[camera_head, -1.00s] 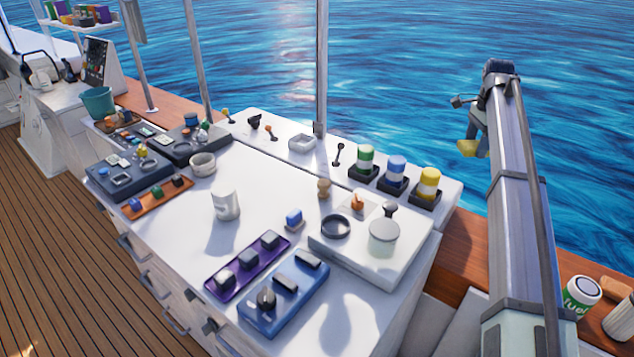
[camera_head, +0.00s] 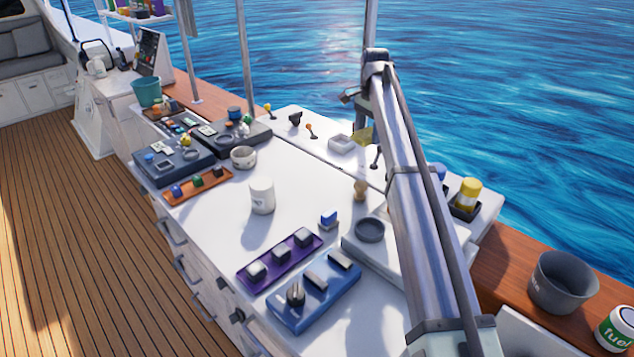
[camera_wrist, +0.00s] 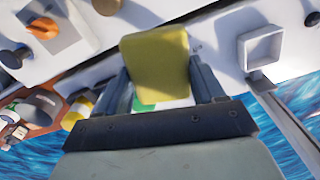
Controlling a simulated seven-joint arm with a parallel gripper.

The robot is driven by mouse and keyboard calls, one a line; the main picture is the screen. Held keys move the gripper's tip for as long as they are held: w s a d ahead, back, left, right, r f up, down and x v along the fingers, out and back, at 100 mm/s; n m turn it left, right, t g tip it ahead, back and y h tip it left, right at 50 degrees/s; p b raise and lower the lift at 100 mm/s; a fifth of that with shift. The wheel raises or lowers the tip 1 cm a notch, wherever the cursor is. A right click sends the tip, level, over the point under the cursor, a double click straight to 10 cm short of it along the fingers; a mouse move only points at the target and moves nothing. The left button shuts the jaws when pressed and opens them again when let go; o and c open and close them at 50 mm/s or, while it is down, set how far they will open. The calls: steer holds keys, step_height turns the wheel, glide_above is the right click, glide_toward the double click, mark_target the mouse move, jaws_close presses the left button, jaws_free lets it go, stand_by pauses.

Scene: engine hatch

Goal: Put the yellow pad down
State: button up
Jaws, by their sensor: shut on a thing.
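The yellow pad (camera_wrist: 158,62) is between the two fingers of my gripper (camera_wrist: 163,84) in the wrist view, and the gripper is shut on it. In the head view the pad (camera_head: 363,135) shows in part to the left of my arm, in front of the back ledge of the white console. My gripper (camera_head: 367,112) is mostly hidden behind my arm there. I cannot tell how high the pad is above the ledge.
A small white square tray (camera_head: 341,143) lies on the ledge close to the pad, and also shows in the wrist view (camera_wrist: 262,48). Small levers (camera_head: 311,130) stand nearby. A white mug (camera_head: 262,195) stands on the console's open middle. A yellow-banded canister (camera_head: 467,195) stands right of my arm.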

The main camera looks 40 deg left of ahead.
steer(key=s+a+n, duration=0.3)
steer(key=s+a, duration=0.8)
glide_toward(318, 181)
steer(key=shift+a+f, duration=0.1)
steer(key=shift+f, duration=3.1)
steer(key=shift+f, duration=0.15)
steer(key=o, duration=1)
steer(key=shift+o, duration=0.2)
step_height(318, 181, up, 12)
steer(key=shift+r, duration=0.2)
